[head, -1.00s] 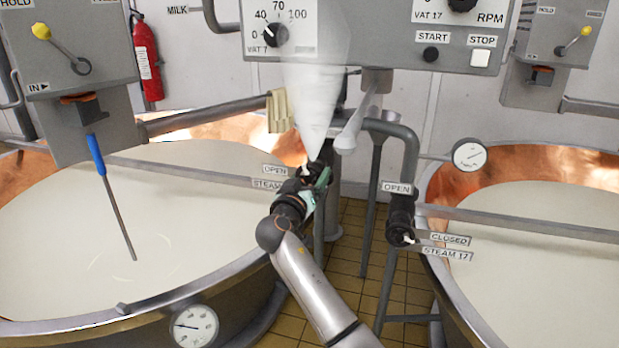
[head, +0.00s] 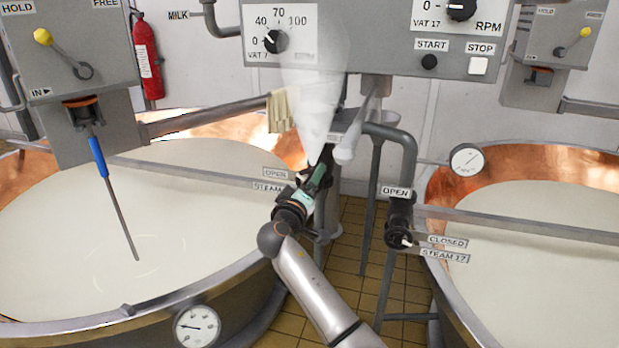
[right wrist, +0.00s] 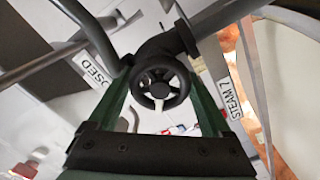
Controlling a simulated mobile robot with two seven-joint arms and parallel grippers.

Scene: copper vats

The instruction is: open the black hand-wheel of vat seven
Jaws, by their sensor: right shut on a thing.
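The black hand-wheel of vat seven (right wrist: 161,82) sits on a dark pipe beside a STEAM 7 label (right wrist: 231,88). A white mark on the wheel points down in the right wrist view. My right gripper (right wrist: 160,84), with green fingers, is shut on the wheel, one finger on each side. In the head view my right gripper (head: 318,172) reaches the valve from below and largely hides the wheel. An OPEN label (head: 275,172) is left of it. White steam (head: 312,90) stands above the gripper. My left gripper is not in view.
The milk-filled copper vat (head: 238,281) is at left, another vat (head: 594,171) at right. The STEAM 17 hand-wheel (head: 399,238) hangs right of my arm. A grey control box (head: 385,58) is above. A horizontal pipe (head: 205,118) runs behind the left vat.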

